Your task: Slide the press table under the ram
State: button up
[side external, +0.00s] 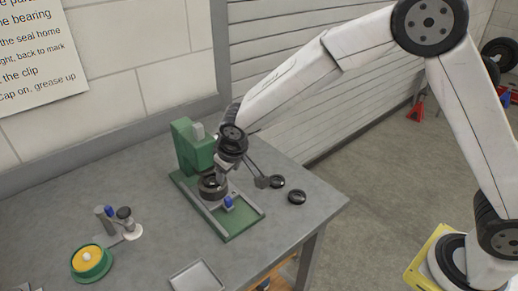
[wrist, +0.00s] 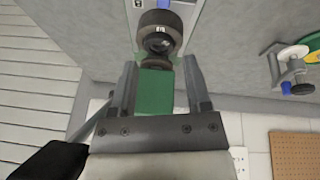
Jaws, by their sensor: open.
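The green press (side external: 190,147) stands on the bench, its base (side external: 243,222) running toward the front right between pale rails. The press table on these rails carries a dark round hub (side external: 213,187), with a blue knob (side external: 228,202) just in front. The wrist view shows the hub (wrist: 160,35) beyond my fingertips and a bit of blue (wrist: 163,4) at the top edge. My gripper (wrist: 160,64) is open, with a green part of the press (wrist: 155,92) showing between its fingers. In the side view my gripper (side external: 224,165) is over the hub, and my wrist hides the ram area.
A dark lever with a block end (side external: 261,182) sticks out right of the press. Two black rings (side external: 297,197) lie near the bench's right edge. A tray (side external: 198,276), a green and yellow round pot (side external: 91,262) and a small fixture (side external: 125,220) stand left and front.

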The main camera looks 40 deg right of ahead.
jog(key=m, duration=0.2)
send_near(227, 199)
notch_tip(227, 199, down, 2)
jog(key=shift+w+d+f+t+y, duration=0.25)
jog(key=shift+d+t+y, duration=0.05)
jog(key=shift+d, duration=0.1)
jog(key=shift+w+f, duration=0.1)
jog(key=shift+f, duration=0.05)
jog(key=shift+x, duration=3.7)
grip_shut()
jog(key=shift+a, duration=0.1)
